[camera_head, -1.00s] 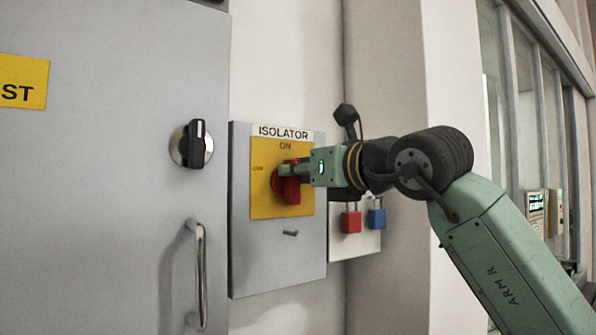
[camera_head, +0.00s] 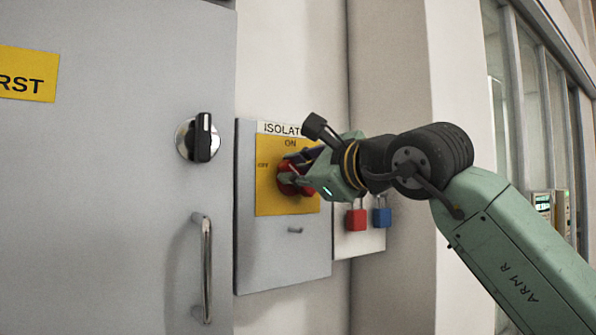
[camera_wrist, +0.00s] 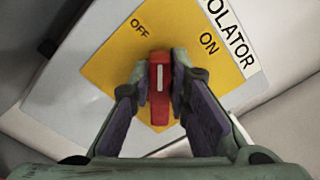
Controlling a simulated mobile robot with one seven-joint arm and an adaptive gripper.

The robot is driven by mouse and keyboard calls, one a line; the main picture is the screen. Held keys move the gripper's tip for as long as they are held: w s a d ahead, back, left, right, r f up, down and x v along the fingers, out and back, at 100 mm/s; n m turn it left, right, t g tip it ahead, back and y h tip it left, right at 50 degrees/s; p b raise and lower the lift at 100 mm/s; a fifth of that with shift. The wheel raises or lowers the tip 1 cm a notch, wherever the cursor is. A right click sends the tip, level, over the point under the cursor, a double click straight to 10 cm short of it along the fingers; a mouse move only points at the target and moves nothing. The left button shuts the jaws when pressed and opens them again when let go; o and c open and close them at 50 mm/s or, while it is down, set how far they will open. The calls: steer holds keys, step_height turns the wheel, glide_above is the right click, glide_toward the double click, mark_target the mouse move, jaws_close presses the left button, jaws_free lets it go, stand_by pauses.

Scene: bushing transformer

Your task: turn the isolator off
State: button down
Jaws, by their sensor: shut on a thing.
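The isolator (camera_head: 246,255) is a grey box on the wall with a yellow plate (camera_head: 270,203) marked ON at the top and OFF at the left. Its red rotary handle (camera_wrist: 160,85) has a white pointer line. In the wrist view the pointer lies between the OFF and ON marks. My gripper (camera_head: 291,180) is shut on the handle, one finger on each side, and looks rolled over. In the head view the fingers cover much of the handle.
Left of the isolator is a grey cabinet door with a black rotary knob (camera_head: 203,137) and a metal bar handle (camera_head: 207,270). A red padlock (camera_head: 357,219) and a blue padlock (camera_head: 382,217) hang on a white panel below my wrist. A small peg (camera_head: 295,230) sticks out below the plate.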

steer(key=shift+s+a+f+n, duration=0.1)
steer(key=shift+f+n, duration=0.1)
steer(key=shift+n, duration=1.15)
steer(key=shift+a+f+n, duration=0.1)
steer(key=shift+f+n, duration=0.15)
steer(key=shift+n, duration=1.15)
steer(key=shift+s+f+n, duration=0.1)
steer(key=shift+f+n, duration=0.1)
steer(key=shift+n, duration=1.15)
steer(key=c, duration=1.5)
jaws_free()
steer(key=v, duration=1.2)
